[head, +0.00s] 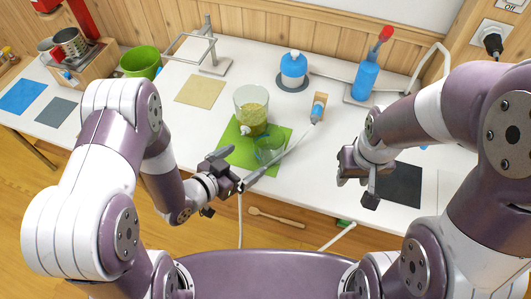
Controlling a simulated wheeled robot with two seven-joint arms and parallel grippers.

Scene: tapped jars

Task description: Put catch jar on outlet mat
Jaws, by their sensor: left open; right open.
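A clear, green-tinted glass jar (268,150), apparently the catch jar, stands on the green mat (240,158), which looks like the outlet mat. Just behind it stands a larger clear jar (252,103) with yellow-green contents and a pale tap low on its front left. My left gripper (244,166) is open at the front edge of the green mat, in front and to the left of the small jar. I cannot tell whether it touches the jar. My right gripper (356,187) is open and empty over the table's front edge, left of a black mat (401,186).
A blue jar (293,70), a blue bottle with a red top (366,78) and a wooden holder (319,105) stand behind. A grey rod slants from near my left gripper toward the holder. A beige mat (201,90) is bare; a green bucket (140,62) stands left.

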